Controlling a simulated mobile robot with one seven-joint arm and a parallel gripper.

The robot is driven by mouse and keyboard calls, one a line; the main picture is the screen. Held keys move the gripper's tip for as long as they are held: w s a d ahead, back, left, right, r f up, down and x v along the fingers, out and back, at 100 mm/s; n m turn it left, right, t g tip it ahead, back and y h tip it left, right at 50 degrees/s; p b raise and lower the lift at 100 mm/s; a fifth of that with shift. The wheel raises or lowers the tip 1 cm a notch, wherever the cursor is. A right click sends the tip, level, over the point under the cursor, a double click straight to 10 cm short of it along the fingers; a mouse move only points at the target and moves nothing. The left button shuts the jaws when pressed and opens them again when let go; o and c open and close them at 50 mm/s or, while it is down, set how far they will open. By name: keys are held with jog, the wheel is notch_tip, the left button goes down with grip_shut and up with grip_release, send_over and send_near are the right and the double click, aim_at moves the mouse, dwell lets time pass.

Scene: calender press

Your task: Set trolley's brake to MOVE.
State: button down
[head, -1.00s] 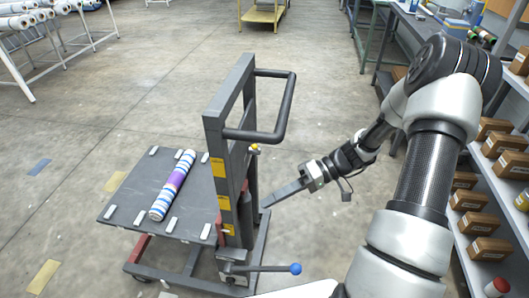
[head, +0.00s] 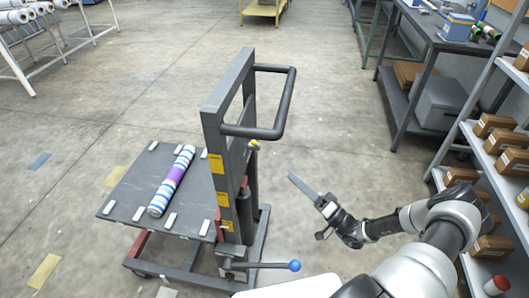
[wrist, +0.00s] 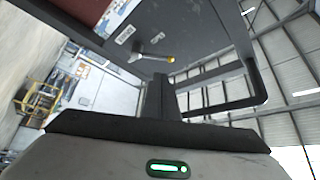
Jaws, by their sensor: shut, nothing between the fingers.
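The trolley (head: 228,150) stands in the middle of the head view, with a dark upright frame and a loop handle (head: 292,100). A small yellow-tipped lever (head: 253,145) sits on the frame's right side. In the wrist view this lever (wrist: 150,57) is grey with a yellow end, beside a small white label (wrist: 125,34) too small to read. A second lever with a blue ball (head: 294,265) sticks out low on the trolley. I cannot tell which lever is the brake. My gripper (head: 291,177) is shut and empty, right of the frame, apart from both levers.
A striped roll (head: 172,180) lies on the trolley's platform (head: 130,190) between small white blocks. Shelves with boxes (head: 497,148) and a workbench (head: 440,42) stand on the right. The floor between trolley and shelves is open.

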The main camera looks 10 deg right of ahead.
aim_at(256, 145)
jog(key=x, duration=1.4)
jog(key=shift+a, duration=0.1)
jog(key=shift+r, duration=0.15)
